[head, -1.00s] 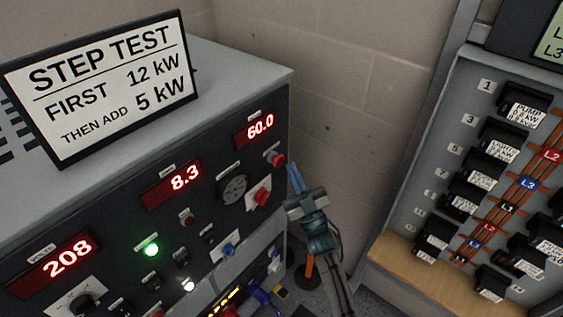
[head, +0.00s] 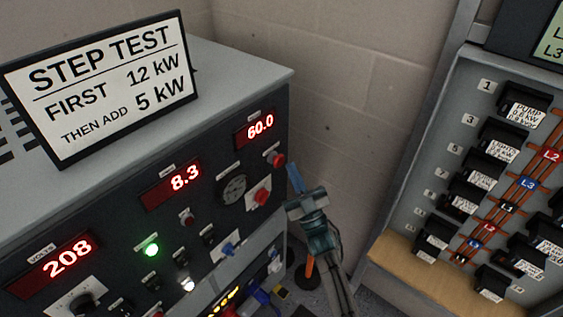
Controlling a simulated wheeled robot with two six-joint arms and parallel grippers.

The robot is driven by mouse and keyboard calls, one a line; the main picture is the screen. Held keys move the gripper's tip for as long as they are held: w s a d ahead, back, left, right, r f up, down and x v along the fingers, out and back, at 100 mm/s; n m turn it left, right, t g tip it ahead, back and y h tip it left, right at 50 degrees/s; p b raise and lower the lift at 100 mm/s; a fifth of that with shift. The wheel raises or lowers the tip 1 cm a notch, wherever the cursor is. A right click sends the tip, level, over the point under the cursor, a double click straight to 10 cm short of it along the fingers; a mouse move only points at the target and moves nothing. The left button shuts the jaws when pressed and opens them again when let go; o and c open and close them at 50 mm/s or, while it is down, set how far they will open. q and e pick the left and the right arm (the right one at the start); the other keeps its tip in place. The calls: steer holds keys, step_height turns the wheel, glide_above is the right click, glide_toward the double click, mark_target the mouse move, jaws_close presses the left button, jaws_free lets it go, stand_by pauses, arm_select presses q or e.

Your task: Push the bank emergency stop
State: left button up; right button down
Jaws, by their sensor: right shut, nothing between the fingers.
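The bank's dark front panel (head: 115,238) carries a red mushroom-shaped button (head: 278,160) near its right edge, below the 60.0 display. A second red control (head: 262,197) sits on a pale plate lower down. I cannot read which one is labelled as the emergency stop. My right gripper (head: 294,178) is shut and empty, with its blue fingers pointing up just right of the panel's edge. In the picture its tips are a little below and right of the upper red button, and a gap shows between them. My left gripper is not in view.
A step test sign (head: 105,88) stands on the bank's grey top (head: 235,70). Displays read 208, 8.3 and 60.0, and a green lamp (head: 151,250) is lit. An open breaker panel (head: 440,150) stands at right. Bare block wall (head: 330,110) lies between.

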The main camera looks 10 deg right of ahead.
steer(key=shift+w, duration=0.1)
stand_by(0.3)
steer(key=shift+w+a, duration=0.25)
steer(key=shift+a, duration=0.05)
steer(key=shift+w+a, duration=0.25)
steer(key=shift+w, duration=0.05)
stand_by(0.8)
steer(key=shift+s+d, duration=0.55)
steer(key=shift+s, duration=0.15)
steer(key=shift+s+d+p, duration=0.35)
steer(key=shift+s+d, duration=0.6)
steer(key=shift+s, duration=0.25)
steer(key=shift+s+d+p, duration=0.3)
steer(key=shift+s+d, duration=0.6)
steer(key=shift+s, duration=0.25)
